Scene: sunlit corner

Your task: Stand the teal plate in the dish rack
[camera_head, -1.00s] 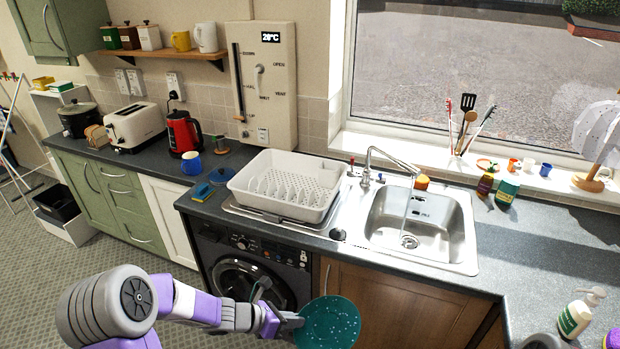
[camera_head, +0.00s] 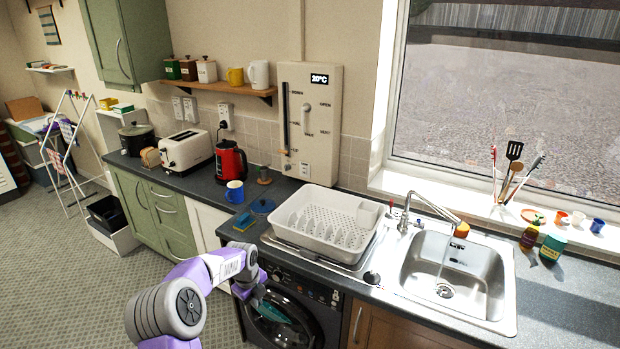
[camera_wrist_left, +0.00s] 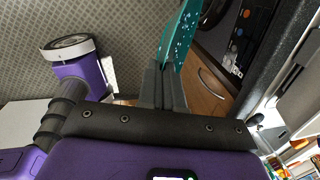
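The teal plate (camera_head: 276,309), with pale speckles, shows nearly edge-on in the head view, in front of the washing machine and below the counter edge. My left gripper (camera_head: 258,294) is shut on its rim. In the left wrist view the plate (camera_wrist_left: 182,38) stands up from between the fingers (camera_wrist_left: 163,84). The white dish rack (camera_head: 293,225) sits on the draining board left of the sink, above and to the right of the gripper. Its slotted inside looks empty. My right gripper is not in view.
The counter edge lies between the plate and the rack. A blue mug (camera_head: 235,192), a blue dish (camera_head: 263,206) and a sponge (camera_head: 243,222) stand left of the rack. The tap (camera_head: 425,203) and sink (camera_head: 497,290) are to its right.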

